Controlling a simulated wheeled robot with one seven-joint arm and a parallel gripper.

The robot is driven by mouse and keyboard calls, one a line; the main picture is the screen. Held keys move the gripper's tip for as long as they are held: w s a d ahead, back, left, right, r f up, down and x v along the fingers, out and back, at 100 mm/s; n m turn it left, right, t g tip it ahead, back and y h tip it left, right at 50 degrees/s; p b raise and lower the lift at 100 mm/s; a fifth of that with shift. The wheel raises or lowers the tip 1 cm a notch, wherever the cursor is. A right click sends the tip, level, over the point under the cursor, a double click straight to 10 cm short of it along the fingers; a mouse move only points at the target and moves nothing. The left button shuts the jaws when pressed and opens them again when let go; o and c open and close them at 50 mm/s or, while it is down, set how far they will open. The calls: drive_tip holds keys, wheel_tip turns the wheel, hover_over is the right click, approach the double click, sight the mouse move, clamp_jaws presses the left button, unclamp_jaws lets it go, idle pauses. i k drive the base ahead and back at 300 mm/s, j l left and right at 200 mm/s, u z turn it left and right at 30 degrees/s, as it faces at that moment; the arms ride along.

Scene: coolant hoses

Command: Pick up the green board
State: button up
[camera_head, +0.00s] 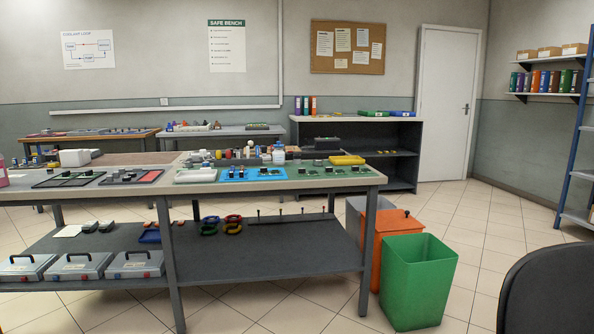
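Several small green boards with dark parts lie on the right half of the long workbench (372,181). One green board (305,172) is just right of the blue mat (228,176), and another green board (338,171) is farther right. Green pieces also show on the blue mat and in the dark tray (42,184) at the left, too small to make out. I cannot tell which board is the one named. My gripper is not in view.
A yellow tray (347,160) and a white box (195,176) stand on the workbench. An orange bin (384,248) and a green bin (417,283) stand at its right end. A dark chair back (552,290) is at lower right. The floor behind the bins is open.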

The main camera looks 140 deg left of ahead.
sight(355, 170)
drive_tip(key=u, duration=4.35)
drive_tip(key=i+j, duration=0.15)
drive_tip(key=i, duration=0.35)
drive_tip(key=i+j, duration=0.2)
drive_tip(key=i, duration=0.3)
drive_tip(key=i+j, duration=0.15)
drive_tip(key=i, duration=0.35)
drive_tip(key=i+l, duration=0.1)
drive_tip(key=i, duration=0.35)
drive_tip(key=i+l+u, duration=0.1)
drive_tip(key=i, duration=0.35)
drive_tip(key=i+l+u, duration=0.1)
drive_tip(key=i, duration=0.35)
drive_tip(key=l, duration=0.1)
